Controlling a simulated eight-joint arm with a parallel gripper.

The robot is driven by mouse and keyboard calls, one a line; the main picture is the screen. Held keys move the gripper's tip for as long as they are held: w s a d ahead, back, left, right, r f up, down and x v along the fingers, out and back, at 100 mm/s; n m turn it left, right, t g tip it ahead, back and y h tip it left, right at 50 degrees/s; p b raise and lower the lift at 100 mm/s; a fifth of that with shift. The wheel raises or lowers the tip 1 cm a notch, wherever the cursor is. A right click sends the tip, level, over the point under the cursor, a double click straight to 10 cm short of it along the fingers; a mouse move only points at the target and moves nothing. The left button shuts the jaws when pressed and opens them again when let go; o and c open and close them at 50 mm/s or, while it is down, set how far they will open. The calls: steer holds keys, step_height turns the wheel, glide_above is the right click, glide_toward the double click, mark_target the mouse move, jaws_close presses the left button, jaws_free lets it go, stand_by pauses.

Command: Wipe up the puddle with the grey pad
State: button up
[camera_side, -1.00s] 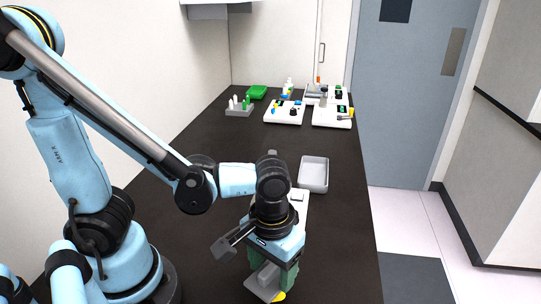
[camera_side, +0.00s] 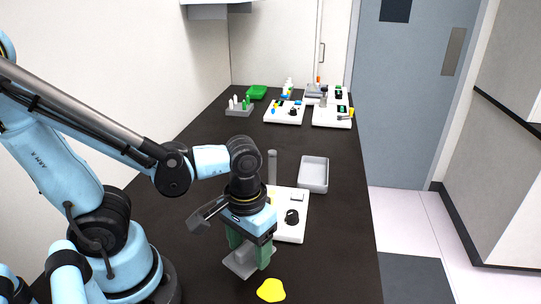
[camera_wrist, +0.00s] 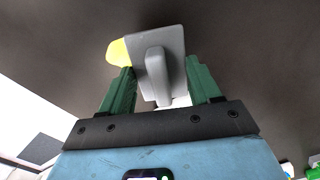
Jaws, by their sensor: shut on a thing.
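The yellow puddle (camera_side: 271,290) lies on the dark bench near the front, a small rounded patch. My gripper (camera_side: 250,252) points down, just left of and beyond the puddle in the side view. Its green fingers are shut on the grey pad (camera_side: 238,266), which is flat with a raised handle. In the wrist view, the pad (camera_wrist: 172,40) sits between the fingers of my gripper (camera_wrist: 160,82), and part of the puddle (camera_wrist: 117,53) shows beyond its left edge. I cannot tell whether the pad touches the bench.
A white device with a black knob (camera_side: 292,217) stands just behind my gripper, with a grey tray (camera_side: 314,175) beyond it. The bench right of the puddle is clear.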

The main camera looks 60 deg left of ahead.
mark_target(258, 272)
steer(key=f, duration=0.5)
steer(key=shift+w+d, duration=0.1)
steer(key=shift+d, duration=0.1)
steer(key=d, duration=1.1)
steer(key=shift+w+a+f, duration=0.2)
steer(key=shift+w+a, duration=0.35)
steer(key=shift+w, duration=0.05)
steer(key=a, duration=0.9)
steer(key=shift+a+r, duration=0.35)
steer(key=shift+a, duration=0.05)
jaws_close()
steer(key=shift+w+a+f, duration=0.15)
steer(key=shift+w+a, duration=0.1)
steer(key=shift+w, duration=0.3)
steer(key=shift+d, duration=0.3)
steer(key=d, duration=1)
steer(key=shift+d, duration=0.35)
step_height(258, 272, up, 7)
steer(key=shift+f, duration=0.2)
steer(key=shift+r, duration=0.75)
